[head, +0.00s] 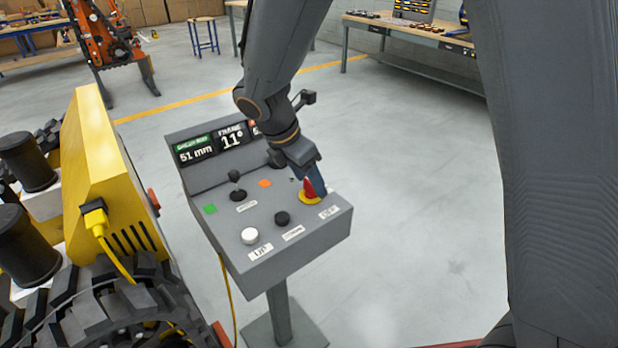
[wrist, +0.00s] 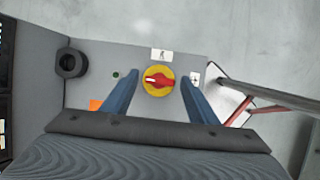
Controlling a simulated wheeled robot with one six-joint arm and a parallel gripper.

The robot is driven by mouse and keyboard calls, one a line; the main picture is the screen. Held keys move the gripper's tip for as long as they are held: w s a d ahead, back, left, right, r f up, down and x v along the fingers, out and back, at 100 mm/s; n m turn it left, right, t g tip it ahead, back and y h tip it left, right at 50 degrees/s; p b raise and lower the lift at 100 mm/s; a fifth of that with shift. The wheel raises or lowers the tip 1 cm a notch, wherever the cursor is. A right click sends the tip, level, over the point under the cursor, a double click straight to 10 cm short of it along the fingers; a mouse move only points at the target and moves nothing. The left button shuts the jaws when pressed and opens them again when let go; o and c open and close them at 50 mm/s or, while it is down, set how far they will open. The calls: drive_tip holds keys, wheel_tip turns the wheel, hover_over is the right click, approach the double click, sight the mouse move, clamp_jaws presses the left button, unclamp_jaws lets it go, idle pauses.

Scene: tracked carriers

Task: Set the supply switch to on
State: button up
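The supply switch (wrist: 158,81) is a red rotary handle on a yellow disc. In the wrist view its handle lies crosswise, with a white mark on its left half. A label with a symbol (wrist: 162,54) sits above it and a smaller label (wrist: 195,78) to its right. In the head view the switch (head: 310,193) is at the right of the grey console (head: 225,228), partly hidden by my gripper. My gripper (wrist: 162,79) is open, its blue fingers on either side of the switch with gaps visible. Contact cannot be told.
A yellow tracked machine (head: 100,160) stands close at the left. A workbench (head: 420,35) is at the back. Floor right of the console is clear.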

drive_tip(key=c, duration=0.9)
drive_tip(key=shift+m, duration=0.3)
drive_tip(key=m+p, duration=0.1)
drive_tip(key=m, duration=0.1)
drive_tip(key=m+g+p, duration=0.1)
drive_tip(key=shift+w+r+m+h+p, duration=0.1)
drive_tip(key=shift+w+m+h+p, duration=0.1)
drive_tip(key=shift+m+h+p, duration=0.2)
drive_tip(key=m+g+p, duration=0.1)
drive_tip(key=m+g, duration=0.1)
drive_tip(key=m, duration=0.2)
drive_tip(key=shift+w, duration=0.2)
drive_tip(key=m+g, duration=0.1)
drive_tip(key=m, duration=0.1)
drive_tip(key=m+p, duration=0.1)
drive_tip(key=m, duration=0.2)
drive_tip(key=shift+w+g+y, duration=0.2)
drive_tip(key=shift+g+y, duration=0.2)
drive_tip(key=m+g+y, duration=0.1)
drive_tip(key=m, duration=0.3)
drive_tip(key=shift+w+d+p, duration=0.1)
drive_tip(key=shift+p, duration=0.2)
drive_tip(key=shift+m, duration=0.3)
